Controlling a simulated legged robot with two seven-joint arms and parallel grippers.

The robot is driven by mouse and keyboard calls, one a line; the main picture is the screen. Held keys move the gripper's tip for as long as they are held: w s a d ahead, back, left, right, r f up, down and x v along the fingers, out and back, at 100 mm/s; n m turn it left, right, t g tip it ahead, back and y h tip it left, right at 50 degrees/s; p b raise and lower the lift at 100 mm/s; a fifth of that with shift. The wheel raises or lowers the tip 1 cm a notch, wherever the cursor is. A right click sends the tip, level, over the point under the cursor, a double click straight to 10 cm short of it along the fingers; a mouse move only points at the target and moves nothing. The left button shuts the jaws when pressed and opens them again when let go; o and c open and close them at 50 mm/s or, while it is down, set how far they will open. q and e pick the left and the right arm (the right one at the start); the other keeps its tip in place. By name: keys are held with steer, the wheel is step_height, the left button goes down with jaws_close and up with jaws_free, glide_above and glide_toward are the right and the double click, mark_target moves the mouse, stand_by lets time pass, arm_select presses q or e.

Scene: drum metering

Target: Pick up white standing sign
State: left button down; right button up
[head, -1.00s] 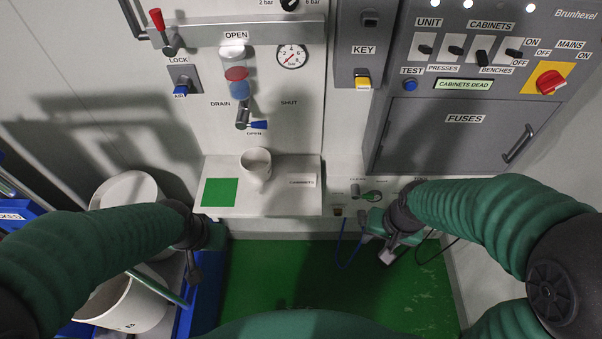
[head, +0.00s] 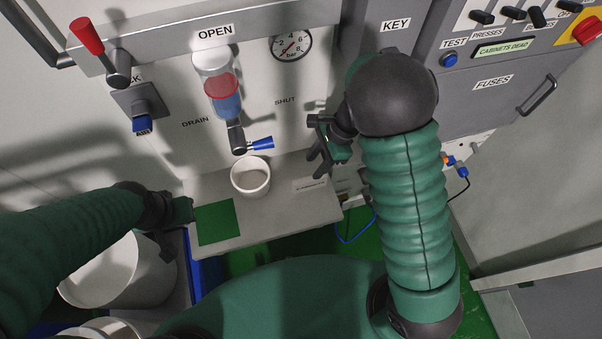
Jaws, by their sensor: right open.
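The white standing sign (head: 311,186) is a small pale card with dark lettering, too small to read now. It stands on the right part of the pale shelf (head: 278,213). My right gripper (head: 316,152) is open and empty, above and slightly right of the sign, its fingers pointing left in the picture. It is apart from the sign, as far as I can see. My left gripper (head: 172,245) hangs at the shelf's left end, over the bins; its fingers are too dark to read.
A white cup (head: 251,177) stands on the shelf left of the sign, under the drain valve with its blue handle (head: 260,143). A green square (head: 217,222) marks the shelf's left part. A white bucket (head: 120,275) is at lower left. A blue cable (head: 352,233) hangs right of the shelf.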

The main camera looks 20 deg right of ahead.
mark_target(310, 179)
steer(key=f, duration=0.4)
steer(key=s+a+f, duration=0.1)
steer(key=f, duration=0.1)
steer(key=shift+s+f, duration=0.1)
steer(key=shift+f, duration=0.2)
steer(key=shift+a+f, duration=0.15)
steer(key=shift+f, duration=0.15)
steer(key=shift+a+r, duration=0.1)
steer(key=shift+a, duration=0.45)
steer(key=shift+d+f, duration=0.3)
steer(key=shift+d, duration=0.1)
steer(key=shift+a, duration=0.1)
steer(key=shift+a, duration=0.15)
steer(key=c, duration=0.5)
jaws_close()
